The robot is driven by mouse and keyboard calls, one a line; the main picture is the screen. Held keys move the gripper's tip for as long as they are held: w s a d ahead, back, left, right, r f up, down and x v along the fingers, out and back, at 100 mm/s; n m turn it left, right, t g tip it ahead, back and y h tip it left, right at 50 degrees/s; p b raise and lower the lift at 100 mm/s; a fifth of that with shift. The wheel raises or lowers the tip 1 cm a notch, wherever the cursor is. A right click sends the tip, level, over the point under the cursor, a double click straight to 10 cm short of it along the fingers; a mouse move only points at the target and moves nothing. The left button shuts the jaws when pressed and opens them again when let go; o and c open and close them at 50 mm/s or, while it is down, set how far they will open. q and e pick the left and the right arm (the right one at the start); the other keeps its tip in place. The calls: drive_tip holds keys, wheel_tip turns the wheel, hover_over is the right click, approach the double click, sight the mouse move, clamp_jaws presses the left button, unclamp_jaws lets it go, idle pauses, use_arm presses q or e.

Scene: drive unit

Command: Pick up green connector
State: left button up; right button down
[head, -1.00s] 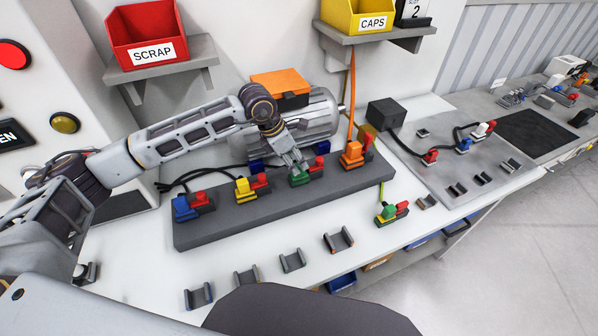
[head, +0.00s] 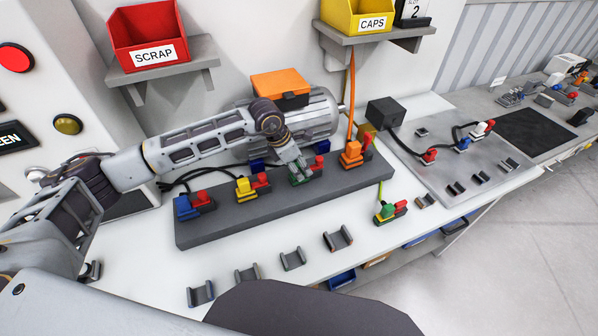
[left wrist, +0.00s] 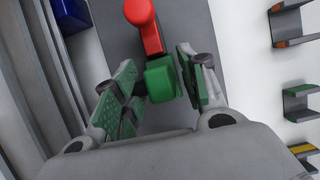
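The green connector (left wrist: 162,78) sits on the dark grey block, joined end to end with a red piece (left wrist: 146,22). In the left wrist view it lies between the two fingers of my left gripper (left wrist: 158,88). The fingers, with green pads, stand apart on either side of it, with a gap at the left finger. Whether the right finger touches it I cannot tell. In the head view my left gripper (head: 298,171) comes down over the connector and hides most of it. My right gripper is not in view.
The grey block (head: 230,224) also carries blue (head: 183,208), yellow (head: 245,188) and orange (head: 351,155) connectors. Several empty clips (head: 292,259) line the front. A motor (head: 315,115) stands behind.

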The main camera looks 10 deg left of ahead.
use_arm(q)
clamp_jaws()
drive_tip(key=shift+w+r, duration=0.1)
drive_tip(key=shift+r, duration=0.4)
wheel_tip(320, 180, up, 8)
drive_tip(key=shift+f+b, duration=0.15)
drive_tip(key=shift+b, duration=0.75)
drive_tip(key=shift+r, duration=0.65)
